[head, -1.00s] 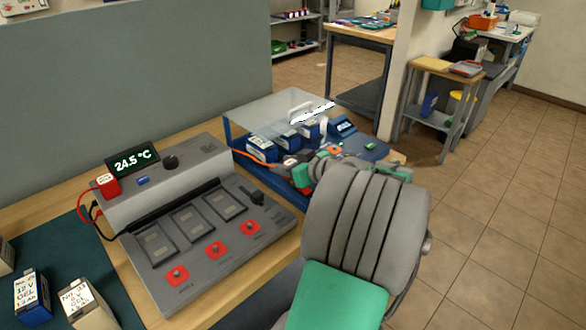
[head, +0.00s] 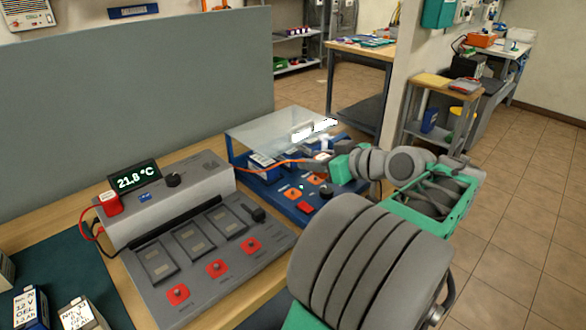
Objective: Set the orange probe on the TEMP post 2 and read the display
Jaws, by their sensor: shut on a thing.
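My gripper (head: 322,158) is at the blue unit, close to the front edge of its clear cover. It is shut on the orange probe, which is largely hidden by the fingers at this size. The probe's orange cable (head: 270,164) runs left from the gripper towards the grey unit. Orange post pads (head: 293,194) and (head: 318,178) show on the blue unit (head: 272,190), in front of the gripper; their labels are too small to read. I cannot tell whether the probe touches a post. The display (head: 135,180) on the grey unit reads 21.8 °C.
The clear cover (head: 270,131) with a white handle stands over blue batteries. The grey unit (head: 200,270) has several red posts along its front. Batteries (head: 30,305) stand on a dark mat at lower left. A grey partition (head: 130,90) rises behind the bench.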

